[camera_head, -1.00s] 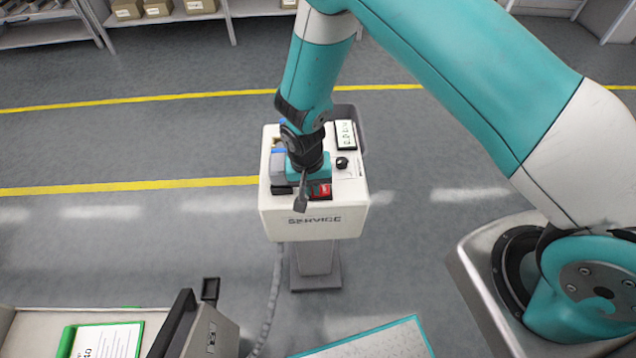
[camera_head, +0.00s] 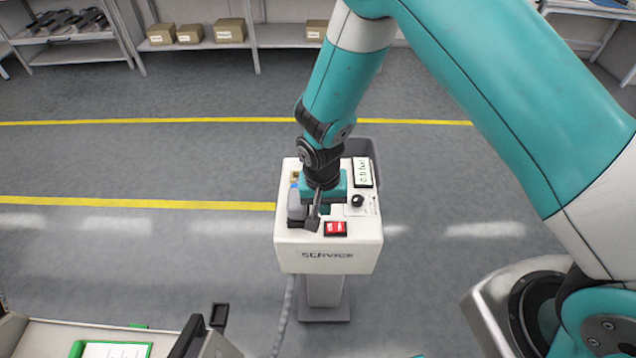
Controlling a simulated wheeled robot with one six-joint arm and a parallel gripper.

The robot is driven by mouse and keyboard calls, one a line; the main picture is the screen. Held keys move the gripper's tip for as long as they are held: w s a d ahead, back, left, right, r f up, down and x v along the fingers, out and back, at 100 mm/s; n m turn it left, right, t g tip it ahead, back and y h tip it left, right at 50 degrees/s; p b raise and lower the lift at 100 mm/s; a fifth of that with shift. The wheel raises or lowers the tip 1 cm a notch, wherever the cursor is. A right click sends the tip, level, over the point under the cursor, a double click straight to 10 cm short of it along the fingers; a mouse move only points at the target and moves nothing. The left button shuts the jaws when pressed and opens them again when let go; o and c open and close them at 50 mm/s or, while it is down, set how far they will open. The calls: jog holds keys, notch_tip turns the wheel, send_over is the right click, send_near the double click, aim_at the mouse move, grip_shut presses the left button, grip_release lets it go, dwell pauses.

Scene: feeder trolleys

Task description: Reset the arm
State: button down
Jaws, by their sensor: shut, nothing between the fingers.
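My teal and white arm reaches down from the top right. A red switch (camera_head: 335,229) sits on the top just right of the fingertips. A black knob (camera_head: 357,201) and a small display (camera_head: 362,172) are further right. A grey block (camera_head: 296,205) is to the left of the fingers.
A trolley with a green-framed sheet (camera_head: 112,350) is at the bottom left, with a black handle (camera_head: 219,317). A hose (camera_head: 284,318) runs down beside the stand's post. Shelves with cardboard boxes (camera_head: 229,31) line the back.

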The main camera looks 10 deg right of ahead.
notch_tip(320, 180, up, 16)
jog(key=s+n+y+b, duration=0.1)
jog(key=s+n+y, duration=0.1)
jog(key=s+d+r+n+y, duration=0.3)
jog(key=s+r+n, duration=0.4)
jog(key=s+r, duration=0.7)
jog(key=s, duration=0.3)
jog(key=shift+s+d+n, duration=0.15)
jog(key=shift+s+n, duration=0.05)
jog(key=shift+n, duration=0.2)
